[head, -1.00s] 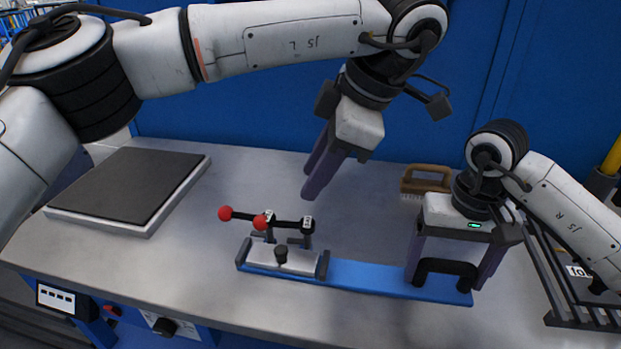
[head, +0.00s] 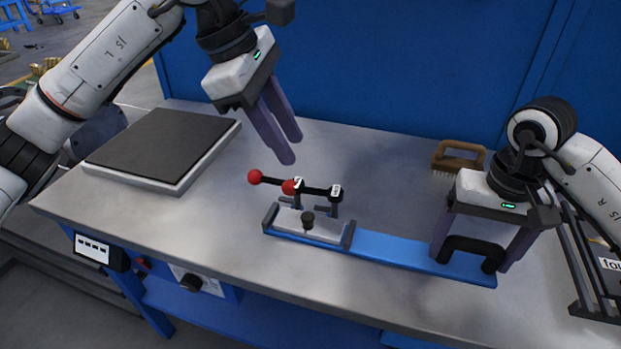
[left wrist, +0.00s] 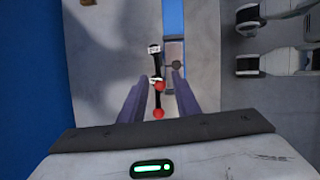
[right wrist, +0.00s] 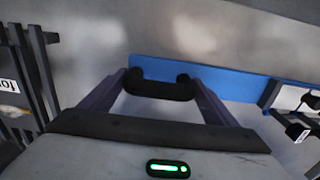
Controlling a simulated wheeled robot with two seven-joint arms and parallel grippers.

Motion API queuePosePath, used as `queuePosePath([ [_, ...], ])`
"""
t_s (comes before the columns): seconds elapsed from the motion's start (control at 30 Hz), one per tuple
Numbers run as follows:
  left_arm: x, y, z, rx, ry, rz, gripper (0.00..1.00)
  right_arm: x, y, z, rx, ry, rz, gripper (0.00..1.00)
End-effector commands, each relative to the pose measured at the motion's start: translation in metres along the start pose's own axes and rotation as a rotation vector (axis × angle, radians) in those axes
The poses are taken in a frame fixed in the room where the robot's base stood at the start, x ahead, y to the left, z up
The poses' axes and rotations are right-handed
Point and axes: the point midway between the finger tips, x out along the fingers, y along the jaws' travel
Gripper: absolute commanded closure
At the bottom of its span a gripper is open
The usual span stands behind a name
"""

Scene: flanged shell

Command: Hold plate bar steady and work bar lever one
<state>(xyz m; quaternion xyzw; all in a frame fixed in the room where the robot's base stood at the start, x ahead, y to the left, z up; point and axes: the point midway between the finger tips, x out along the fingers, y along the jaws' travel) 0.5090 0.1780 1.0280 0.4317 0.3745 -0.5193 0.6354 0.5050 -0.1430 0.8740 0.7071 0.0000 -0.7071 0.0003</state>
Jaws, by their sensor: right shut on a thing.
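The blue plate bar (head: 395,250) lies on the bench, with a black arched handle (head: 470,247) at its right end. My right gripper (head: 472,262) is shut on this handle, which spans between its fingers in the right wrist view (right wrist: 158,90). At the bar's left end is a grey block (head: 312,225) with a black knob (head: 308,219). Two black levers with red balls, one ball farther left (head: 255,177) and one nearer the block (head: 289,187), both point left. Their labels are too small to read. My left gripper (head: 288,150) is open, empty, above and behind the levers.
A dark-topped flat platform (head: 160,145) stands at the bench's left. A wooden brush (head: 459,157) lies behind the bar. A dark rack (head: 585,270) stands at the right. A blue wall (head: 400,70) closes the back. The bench front is clear.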

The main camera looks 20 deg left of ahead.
Motion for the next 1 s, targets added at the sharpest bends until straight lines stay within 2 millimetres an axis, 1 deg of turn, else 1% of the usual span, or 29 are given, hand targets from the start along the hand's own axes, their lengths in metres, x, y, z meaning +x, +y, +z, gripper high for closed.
queuePosePath([
  [0.03, -0.004, 0.0, -0.007, -0.004, -0.013, 0.015, 0.7, 0.0, 0.0, 0.0, 0.0, 0.0, 0.001, 0.72],
  [0.1, -0.007, 0.0, -0.011, -0.003, -0.025, 0.03, 0.7, 0.0, 0.0, 0.0, 0.0, 0.0, 0.001, 0.72],
  [0.17, -0.007, 0.001, -0.013, -0.003, -0.029, 0.037, 0.7, 0.0, 0.0, 0.0, 0.0, 0.0, 0.001, 0.72],
  [0.23, -0.002, 0.001, -0.014, -0.003, -0.032, 0.04, 0.7, 0.0, 0.0, 0.0, 0.0, 0.0, 0.001, 0.72],
  [0.37, 0.018, 0.001, -0.013, -0.002, -0.032, 0.037, 0.7, 0.0, 0.0, 0.0, 0.0, 0.0, 0.001, 0.72],
  [0.5, 0.048, 0.002, -0.012, -0.004, -0.031, 0.036, 0.7, 0.0, 0.0, 0.0, 0.0, 0.0, 0.001, 0.72],
  [0.7, 0.085, 0.004, -0.011, -0.003, -0.031, 0.037, 0.7, 0.0, 0.0, 0.0, 0.0, 0.0, 0.001, 0.72],
  [0.83, 0.1, 0.005, -0.01, -0.003, -0.031, 0.038, 0.7, 0.0, 0.0, 0.0, 0.0, 0.0, 0.001, 0.72],
  [1.0, 0.109, 0.006, -0.01, -0.003, -0.031, 0.04, 0.7, 0.0, 0.0, 0.0, 0.0, 0.0, 0.001, 0.72],
])
